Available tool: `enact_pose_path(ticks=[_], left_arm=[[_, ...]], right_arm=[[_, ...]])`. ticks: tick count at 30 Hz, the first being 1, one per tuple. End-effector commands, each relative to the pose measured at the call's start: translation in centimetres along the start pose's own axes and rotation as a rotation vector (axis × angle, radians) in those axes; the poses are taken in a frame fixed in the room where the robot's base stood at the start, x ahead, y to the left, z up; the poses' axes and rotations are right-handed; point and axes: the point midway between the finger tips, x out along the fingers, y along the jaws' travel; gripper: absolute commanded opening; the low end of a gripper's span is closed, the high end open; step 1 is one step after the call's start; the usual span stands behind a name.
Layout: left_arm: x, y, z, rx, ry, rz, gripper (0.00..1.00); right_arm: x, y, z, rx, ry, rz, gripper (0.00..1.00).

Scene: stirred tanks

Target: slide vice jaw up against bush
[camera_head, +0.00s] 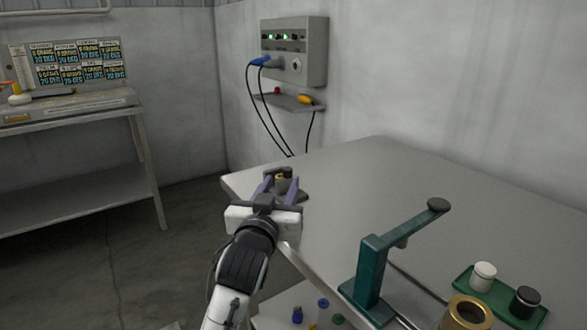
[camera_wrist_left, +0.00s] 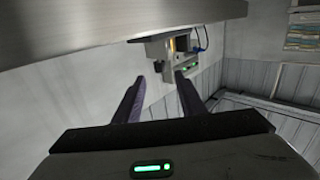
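A small grey vice (camera_head: 301,194) stands at the table's far left corner, with a brass bush (camera_head: 280,184) and a dark knob-like part by it. In the left wrist view the vice (camera_wrist_left: 158,48) shows upside down, with a patch of brass colour (camera_wrist_left: 182,43) at it. My left gripper (camera_head: 279,181) is at this corner, its two purple fingers spread. In the left wrist view the fingers (camera_wrist_left: 160,78) are apart with nothing between them, and the vice is beyond their tips. The gripper partly hides the vice in the head view, so contact cannot be told. My right gripper is not in view.
A green press (camera_head: 370,270) stands at the table's near edge. A green tray (camera_head: 502,301) holds a white jar (camera_head: 483,276) and a black jar (camera_head: 525,301); a brass ring (camera_head: 467,314) is beside it. A control box (camera_head: 295,50) hangs on the wall. The table's middle (camera_head: 380,190) is clear.

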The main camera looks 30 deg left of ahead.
Motion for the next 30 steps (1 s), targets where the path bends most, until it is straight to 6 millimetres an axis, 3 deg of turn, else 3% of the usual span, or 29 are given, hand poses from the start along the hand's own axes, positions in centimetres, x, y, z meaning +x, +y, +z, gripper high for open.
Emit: enact_pose_path(ticks=[5, 12, 18, 25, 26, 30], left_arm=[[3.5, 0.0, 0.0, 0.001, 0.001, 0.0, 0.37], [7.2, 0.0, 0.0, 0.001, 0.001, 0.001, 0.37], [8.4, 0.0, 0.0, -0.001, 0.001, 0.001, 0.37], [8.5, 0.0, 0.0, 0.0, 0.0, 0.001, 0.37], [8.5, 0.0, 0.0, 0.0, 0.0, 0.001, 0.35], [8.5, 0.0, 0.0, 0.0, 0.0, 0.001, 0.12]], right_arm=[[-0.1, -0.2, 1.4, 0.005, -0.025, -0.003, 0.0], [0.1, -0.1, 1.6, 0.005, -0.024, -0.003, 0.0], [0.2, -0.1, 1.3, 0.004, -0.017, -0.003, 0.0], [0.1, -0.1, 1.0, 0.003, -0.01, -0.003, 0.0], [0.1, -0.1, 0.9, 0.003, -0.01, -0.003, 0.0], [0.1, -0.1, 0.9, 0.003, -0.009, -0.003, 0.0]])
